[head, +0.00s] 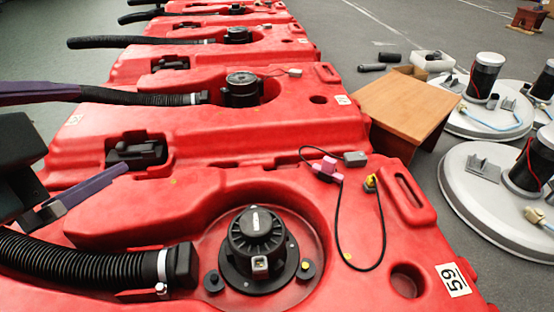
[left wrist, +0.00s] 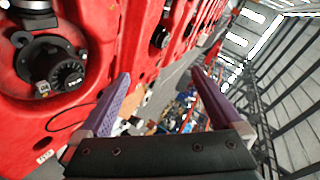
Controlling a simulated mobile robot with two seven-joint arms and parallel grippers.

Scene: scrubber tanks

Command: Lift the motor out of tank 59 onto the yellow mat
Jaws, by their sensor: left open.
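Tank 59 (head: 130,215) is the nearest red tank, with a white "59" label (head: 453,279). The black round motor (head: 256,240) sits upright in its round recess. It also shows at the upper left in the left wrist view (left wrist: 66,74). Black knobs (head: 306,268) stand beside the motor's base. A thin black cable loops over the tank to a yellow-and-dark connector (head: 370,183), near a pink piece and a grey plug (head: 355,158). My left gripper (head: 102,128) has purple fingers, open and empty, left of the motor and apart from it. No yellow mat shows. My right gripper is not in view.
A ribbed black hose (head: 80,263) with a cuff lies left of the motor. More red tanks with motors and hoses stand in a row behind. A wooden box (head: 405,108) and round white lids (head: 500,185) carrying motors stand on the grey floor at right.

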